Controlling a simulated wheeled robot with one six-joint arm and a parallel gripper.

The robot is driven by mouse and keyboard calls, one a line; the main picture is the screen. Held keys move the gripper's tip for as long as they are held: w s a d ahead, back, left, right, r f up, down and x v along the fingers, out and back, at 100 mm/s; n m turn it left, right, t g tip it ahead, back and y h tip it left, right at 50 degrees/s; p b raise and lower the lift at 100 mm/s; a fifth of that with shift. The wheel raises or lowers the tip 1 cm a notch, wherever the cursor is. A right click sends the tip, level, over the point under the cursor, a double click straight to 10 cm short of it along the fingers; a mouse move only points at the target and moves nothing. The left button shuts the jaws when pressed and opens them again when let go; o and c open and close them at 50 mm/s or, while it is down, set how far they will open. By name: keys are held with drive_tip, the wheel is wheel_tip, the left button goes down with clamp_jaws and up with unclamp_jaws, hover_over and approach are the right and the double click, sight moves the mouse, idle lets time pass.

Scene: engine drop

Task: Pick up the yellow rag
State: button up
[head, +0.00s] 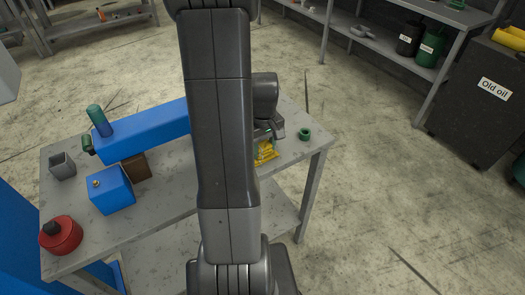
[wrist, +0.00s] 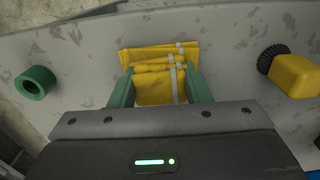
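The yellow rag (wrist: 159,93) is folded, with pale stripes, and lies on the grey table (wrist: 75,70). In the head view the rag (head: 265,153) shows only in part, beside and below my gripper, with my arm hiding the rest. In the wrist view my gripper (wrist: 160,90) has its green fingers apart, one on each side of the rag's near part. The fingers hide parts of the rag's side edges. Any small gap between fingers and cloth is hard to make out. The rag's far part spreads wider, beyond the fingertips.
A green ring (head: 305,134) lies right of the rag. Shelves and a dark oil bin (head: 478,100) stand right.

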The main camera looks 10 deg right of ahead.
sight(264, 146)
wheel_tip(264, 146, up, 10)
drive_tip(key=o, duration=0.4)
drive_tip(key=c, duration=0.3)
idle(0.3)
